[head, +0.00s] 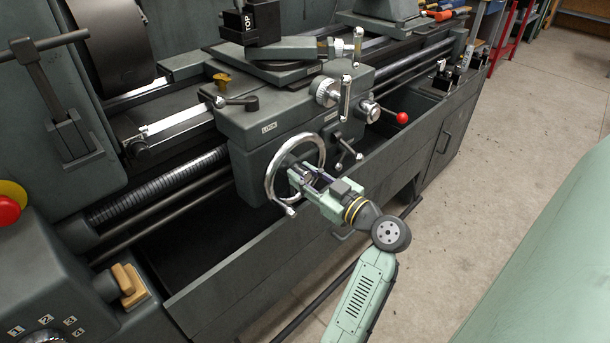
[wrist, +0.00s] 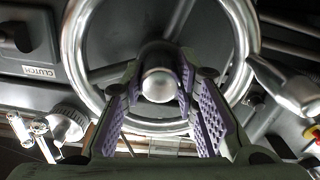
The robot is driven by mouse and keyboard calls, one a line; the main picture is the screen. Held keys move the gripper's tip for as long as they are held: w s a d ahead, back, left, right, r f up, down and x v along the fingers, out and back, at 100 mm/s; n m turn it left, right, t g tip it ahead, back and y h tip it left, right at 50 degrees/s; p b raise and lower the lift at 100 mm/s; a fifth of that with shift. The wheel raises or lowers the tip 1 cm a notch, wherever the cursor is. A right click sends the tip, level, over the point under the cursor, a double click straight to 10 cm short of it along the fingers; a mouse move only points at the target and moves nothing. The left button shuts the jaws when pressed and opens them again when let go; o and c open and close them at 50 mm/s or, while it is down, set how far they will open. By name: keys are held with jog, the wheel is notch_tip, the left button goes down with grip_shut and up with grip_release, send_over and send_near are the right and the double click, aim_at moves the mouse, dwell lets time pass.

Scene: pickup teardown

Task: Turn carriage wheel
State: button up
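The carriage wheel (head: 270,170) is a bright metal handwheel on the front of the lathe's carriage. Its crank handle (head: 287,210) sticks out from the lower rim. In the wrist view the wheel's rim (wrist: 75,45) fills the upper middle, and the handle (wrist: 285,85) is on the right. My gripper (head: 300,176) points at the wheel's centre. In the wrist view its purple-padded fingers stand apart, one on each side of the round hub (wrist: 160,85). The hub shows between the fingertips, with no clear grip on it. The head view partly hides the fingertips.
A red-knobbed lever (head: 401,118) and a small star-shaped handle (head: 346,150) are right of the wheel. The chip tray's front wall (head: 240,250) runs below my gripper. The floor (head: 540,110) to the right is open.

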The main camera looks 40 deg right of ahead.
grip_shut()
dwell(0.4)
jog(key=m, duration=0.3)
jog(key=shift+f+m, duration=0.1)
jog(key=shift+m, duration=0.2)
jog(key=shift+a, duration=0.1)
jog(key=o, duration=0.6)
grip_release()
jog(key=shift+a, duration=0.1)
jog(key=shift+s, duration=0.1)
